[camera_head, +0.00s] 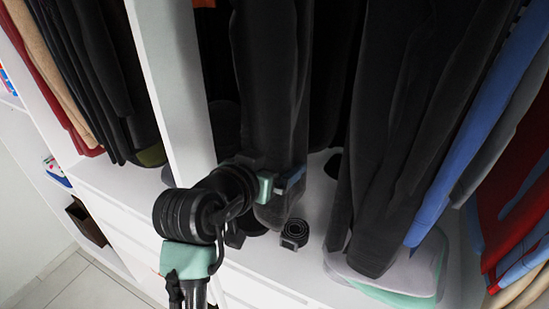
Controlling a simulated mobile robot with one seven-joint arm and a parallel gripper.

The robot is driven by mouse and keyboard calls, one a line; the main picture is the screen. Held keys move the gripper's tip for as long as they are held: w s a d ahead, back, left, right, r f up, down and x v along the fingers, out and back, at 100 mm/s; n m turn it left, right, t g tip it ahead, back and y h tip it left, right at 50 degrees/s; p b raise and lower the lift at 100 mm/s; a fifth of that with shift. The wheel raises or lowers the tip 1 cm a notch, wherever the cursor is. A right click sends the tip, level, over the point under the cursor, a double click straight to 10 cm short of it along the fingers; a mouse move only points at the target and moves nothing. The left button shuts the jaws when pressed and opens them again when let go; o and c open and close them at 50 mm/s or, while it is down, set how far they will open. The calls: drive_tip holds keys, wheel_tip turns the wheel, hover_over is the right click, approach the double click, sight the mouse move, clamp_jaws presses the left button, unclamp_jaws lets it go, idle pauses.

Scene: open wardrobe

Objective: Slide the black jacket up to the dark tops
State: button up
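A black jacket (268,75) hangs in the middle bay, just right of the white divider. My gripper (278,184) is at the jacket's lower end, with its fingers a little apart and dark cloth showing between and below them. I cannot tell whether the fingers press on the cloth. Dark tops (410,110) hang to the right in the same bay, with a dark gap between them and the jacket. More dark clothes (85,60) hang left of the divider. The rail and hangers are out of view.
The white divider (172,75) stands close left of my arm. A coiled black belt (294,233) lies on the shelf below the jacket. Folded grey and mint items (400,280) lie under the dark tops. Blue clothes (480,130) and red clothes (510,180) hang farther right.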

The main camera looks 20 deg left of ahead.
drive_tip(key=shift+c, duration=0.2)
clamp_jaws()
idle(0.4)
drive_tip(key=shift+d, duration=0.2)
drive_tip(key=shift+d+p, duration=0.4)
drive_tip(key=shift+d, duration=1.15)
drive_tip(key=shift+o, duration=0.2)
unclamp_jaws()
drive_tip(key=shift+s, duration=0.15)
drive_tip(key=b+v, duration=0.3)
drive_tip(key=v, duration=0.9)
drive_tip(key=shift+s+r+b, duration=0.25)
drive_tip(key=shift+s+b, duration=0.05)
drive_tip(key=shift+s, duration=0.05)
